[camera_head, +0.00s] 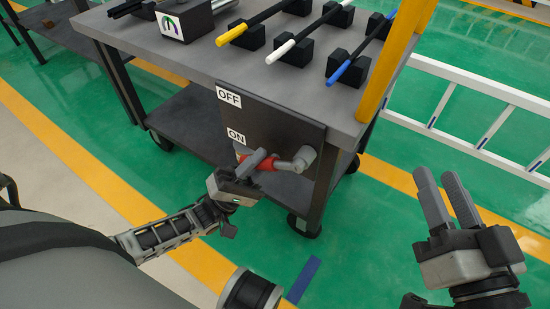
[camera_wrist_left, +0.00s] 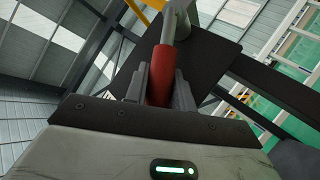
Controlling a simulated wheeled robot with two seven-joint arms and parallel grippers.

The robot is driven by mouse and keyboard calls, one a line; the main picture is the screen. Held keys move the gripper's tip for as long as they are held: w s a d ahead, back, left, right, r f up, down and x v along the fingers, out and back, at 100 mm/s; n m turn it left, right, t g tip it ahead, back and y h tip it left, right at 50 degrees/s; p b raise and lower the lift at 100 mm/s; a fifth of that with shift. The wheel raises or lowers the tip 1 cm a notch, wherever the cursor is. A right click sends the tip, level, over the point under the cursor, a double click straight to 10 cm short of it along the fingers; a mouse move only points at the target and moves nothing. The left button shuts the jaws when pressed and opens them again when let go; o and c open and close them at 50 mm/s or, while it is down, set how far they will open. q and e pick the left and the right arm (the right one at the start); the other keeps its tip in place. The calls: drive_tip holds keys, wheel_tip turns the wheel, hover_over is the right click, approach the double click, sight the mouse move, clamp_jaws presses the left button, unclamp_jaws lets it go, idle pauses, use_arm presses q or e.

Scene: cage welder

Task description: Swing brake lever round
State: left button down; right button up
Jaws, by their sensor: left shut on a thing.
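The brake lever (camera_head: 285,164) is on a dark panel (camera_head: 268,122) on the side of the grey cart, with a grey pivot and shaft and a red grip. It lies roughly level, near the "ON" label (camera_head: 235,136) and below the "OFF" label (camera_head: 229,97). My left gripper (camera_head: 252,164) is shut on the red grip. In the left wrist view the red grip (camera_wrist_left: 161,75) sits between the fingers, and the grey shaft runs up from it. My right gripper (camera_head: 443,198) is held at the right, away from the lever, with its fingers slightly apart and nothing between them.
The cart top (camera_head: 190,62) carries several black blocks with yellow, white and blue-tipped rods, and a box with a logo (camera_head: 184,24). A yellow post (camera_head: 390,60) stands at its corner. A white rail frame (camera_head: 470,85) is behind at right. The green floor between the grippers is open.

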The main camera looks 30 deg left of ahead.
use_arm(q)
drive_tip(key=shift+s+f+n, duration=0.1)
drive_tip(key=shift+f+n, duration=0.1)
drive_tip(key=shift+n, duration=0.1)
use_arm(e)
drive_tip(key=shift+d, duration=0.25)
use_arm(q)
drive_tip(key=c, duration=1.5)
unclamp_jaws()
drive_tip(key=shift+o, duration=0.2)
